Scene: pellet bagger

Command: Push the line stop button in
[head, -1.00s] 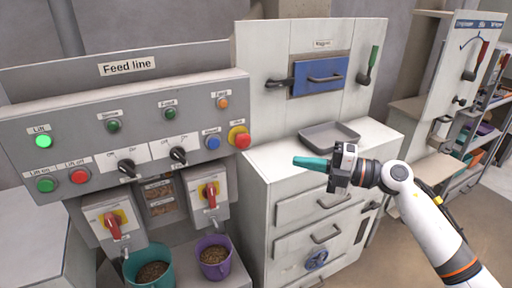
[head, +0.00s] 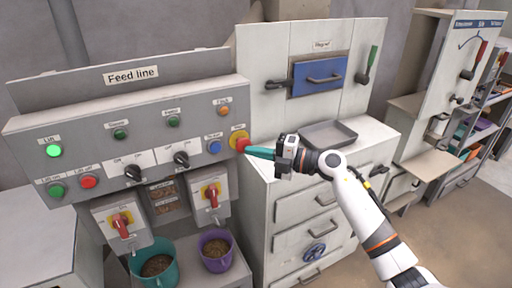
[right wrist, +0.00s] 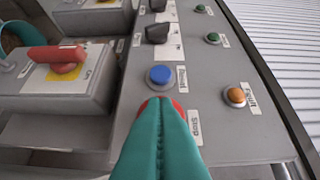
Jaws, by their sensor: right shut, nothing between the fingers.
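The line stop button (head: 241,144) is a red mushroom button on a yellow plate at the right end of the Feed line panel. My right gripper (head: 249,151) is shut and empty, its teal fingertips pointing left at the button. In the right wrist view the shut fingers (right wrist: 161,104) cover most of the red button (right wrist: 180,107), with only its edges showing beside the tips and the Stop label to the right. I cannot tell whether the tips touch it. My left gripper is not in view.
A blue Reset button (head: 214,147) sits close by, with an orange Fault lamp (head: 224,111) above. Red rotary switches (head: 121,226) and two pellet buckets (head: 215,250) are below. A white cabinet with a grey tray (head: 329,134) stands to the right.

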